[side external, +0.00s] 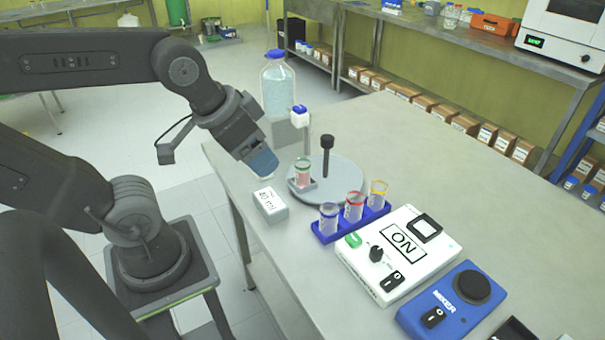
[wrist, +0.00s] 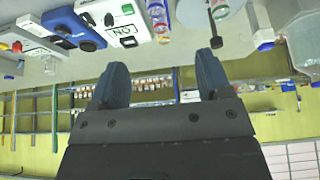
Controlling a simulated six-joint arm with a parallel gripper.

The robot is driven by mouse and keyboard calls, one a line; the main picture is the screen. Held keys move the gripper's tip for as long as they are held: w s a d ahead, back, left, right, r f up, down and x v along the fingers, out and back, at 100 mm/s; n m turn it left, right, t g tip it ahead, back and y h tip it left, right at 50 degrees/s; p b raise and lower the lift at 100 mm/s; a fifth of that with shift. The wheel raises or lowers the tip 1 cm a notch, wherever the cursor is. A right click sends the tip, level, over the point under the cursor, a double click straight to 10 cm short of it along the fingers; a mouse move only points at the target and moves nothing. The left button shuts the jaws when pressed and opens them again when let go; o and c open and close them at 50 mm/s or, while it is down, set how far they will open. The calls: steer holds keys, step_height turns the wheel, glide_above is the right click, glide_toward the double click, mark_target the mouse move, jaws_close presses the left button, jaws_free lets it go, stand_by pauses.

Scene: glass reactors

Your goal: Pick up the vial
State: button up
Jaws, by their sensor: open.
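A vial with a green ring and pinkish contents (side external: 303,172) stands upright in a small holder on a round grey plate (side external: 345,190). Three more clear vials, with blue (side external: 328,219), red (side external: 354,207) and yellow (side external: 377,194) rings, stand in a blue rack (side external: 340,233). My gripper (side external: 263,164) is above the table's left edge, left of the green-ringed vial and apart from it. In the wrist view my gripper (wrist: 161,72) has its two blue fingers wide apart with nothing between them; vials show at the top edge, partly cut off.
A black-knobbed post (side external: 327,156) rises from the plate. A white box (side external: 270,205) sits at the table edge, and a large blue-capped bottle (side external: 278,85) stands behind. A white ON device (side external: 398,252) and blue mixer (side external: 450,300) are in front. The table's right side is clear.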

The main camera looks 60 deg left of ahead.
steer(key=n+g+y, duration=0.3)
steer(key=n+y, duration=0.1)
steer(key=n, duration=0.7)
glide_toward(303, 167)
steer(key=x, duration=0.2)
steer(key=a+x, duration=0.1)
steer(key=x, duration=0.4)
steer(key=shift+w+a+r, duration=0.1)
steer(key=shift+a+r, duration=0.1)
steer(key=shift+d+x, duration=0.15)
steer(key=shift+x, duration=1.2)
steer(key=shift+d+x, duration=0.15)
steer(key=shift+x, duration=1.15)
steer(key=shift+w+f, duration=0.1)
steer(key=c, duration=0.9)
steer(key=shift+c, duration=0.2)
